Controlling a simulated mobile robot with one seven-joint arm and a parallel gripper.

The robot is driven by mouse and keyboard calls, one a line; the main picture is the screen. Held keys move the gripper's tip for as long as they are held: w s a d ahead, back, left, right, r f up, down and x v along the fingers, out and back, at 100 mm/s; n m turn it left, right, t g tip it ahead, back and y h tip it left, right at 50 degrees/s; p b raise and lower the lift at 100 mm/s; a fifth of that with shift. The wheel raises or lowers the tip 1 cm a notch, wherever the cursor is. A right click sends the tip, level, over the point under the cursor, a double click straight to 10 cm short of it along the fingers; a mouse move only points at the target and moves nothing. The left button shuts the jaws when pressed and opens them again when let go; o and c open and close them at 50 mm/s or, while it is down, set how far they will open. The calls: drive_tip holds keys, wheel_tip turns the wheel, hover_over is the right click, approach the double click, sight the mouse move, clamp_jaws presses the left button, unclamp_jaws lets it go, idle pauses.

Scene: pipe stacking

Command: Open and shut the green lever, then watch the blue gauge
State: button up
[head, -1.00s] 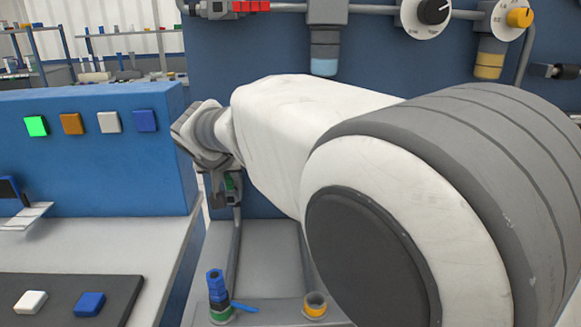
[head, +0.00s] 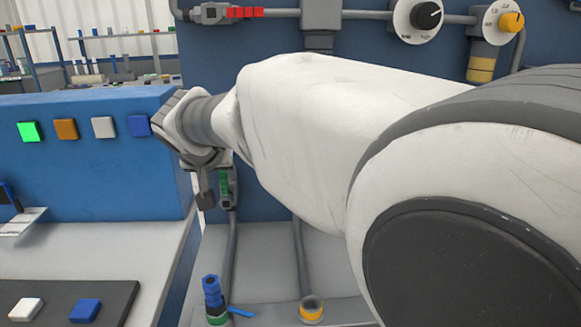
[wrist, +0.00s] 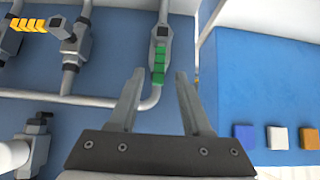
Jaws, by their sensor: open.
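The green lever (head: 225,184) is on a grey valve body on a vertical pipe, low on the blue wall panel. It also shows in the wrist view (wrist: 159,65), just beyond the fingertips and between their lines. My gripper (wrist: 155,75) is open, with two grey fingers apart and nothing between them. In the head view, a dark finger of my gripper (head: 205,195) shows just left of the lever; the rest of the hand is partly hidden. I cannot make out a blue gauge in either view.
A blue console with green, orange, white and blue buttons (head: 85,128) stands close on the left. A blue-topped fitting (head: 212,292) and a yellow-ringed socket (head: 311,308) are on the lower ledge. A red-handled valve (head: 245,12) and round dials (head: 418,18) are above.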

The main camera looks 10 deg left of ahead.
drive_tip(key=p+v, duration=0.1)
drive_tip(key=v, duration=0.6)
drive_tip(key=shift+s+r, duration=0.15)
drive_tip(key=shift+s, duration=0.05)
idle(1.1)
